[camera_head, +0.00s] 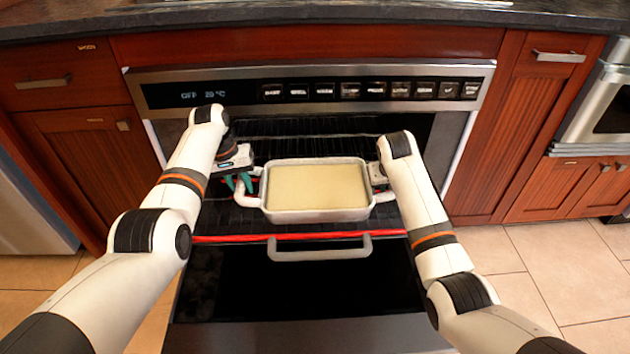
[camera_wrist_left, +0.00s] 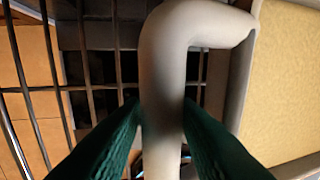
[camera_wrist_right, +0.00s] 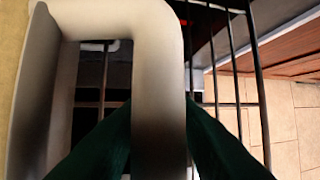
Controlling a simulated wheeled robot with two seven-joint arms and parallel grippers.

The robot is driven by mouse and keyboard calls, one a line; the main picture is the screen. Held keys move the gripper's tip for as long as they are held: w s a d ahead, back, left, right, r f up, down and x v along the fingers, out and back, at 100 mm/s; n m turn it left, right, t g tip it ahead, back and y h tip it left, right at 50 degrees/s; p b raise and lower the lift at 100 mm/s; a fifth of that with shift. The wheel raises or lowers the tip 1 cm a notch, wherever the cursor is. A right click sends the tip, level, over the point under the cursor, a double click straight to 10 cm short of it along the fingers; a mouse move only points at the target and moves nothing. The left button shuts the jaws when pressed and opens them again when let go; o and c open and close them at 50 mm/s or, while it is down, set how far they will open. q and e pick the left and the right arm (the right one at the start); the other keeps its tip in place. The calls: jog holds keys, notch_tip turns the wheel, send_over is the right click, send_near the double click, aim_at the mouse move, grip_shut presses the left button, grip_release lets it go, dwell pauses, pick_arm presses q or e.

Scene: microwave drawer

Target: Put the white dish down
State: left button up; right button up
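The white dish (camera_head: 318,216), a rectangular dish with a pale yellow filling and a loop handle at each end, is level at the pulled-out oven rack (camera_head: 230,222). I cannot tell whether it touches the rack or hangs just above. My left gripper (camera_head: 243,184) has its green fingers on both sides of the left handle (camera_wrist_left: 163,90), closed against it. My right gripper (camera_wrist_right: 158,115) has its fingers likewise on both sides of the right handle (camera_wrist_right: 158,75). In the head view my right arm partly hides that end.
The oven door (camera_head: 310,285) is folded down, with a grey handle (camera_head: 320,252). A red strip (camera_head: 225,238) runs along the rack's front edge. The control panel (camera_head: 320,90) is above the opening. Wooden cabinets (camera_head: 85,150) flank the oven.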

pick_arm(q)
jog(key=shift+o, duration=1.1)
jog(key=shift+r, duration=0.15)
pick_arm(e)
jog(key=shift+o, duration=1.1)
jog(key=shift+r, duration=0.15)
jog(key=v, duration=1.2)
pick_arm(q)
notch_tip(320, 180, up, 12)
jog(key=a, duration=0.2)
jog(key=shift+a+f, duration=0.15)
jog(key=shift+f, duration=0.05)
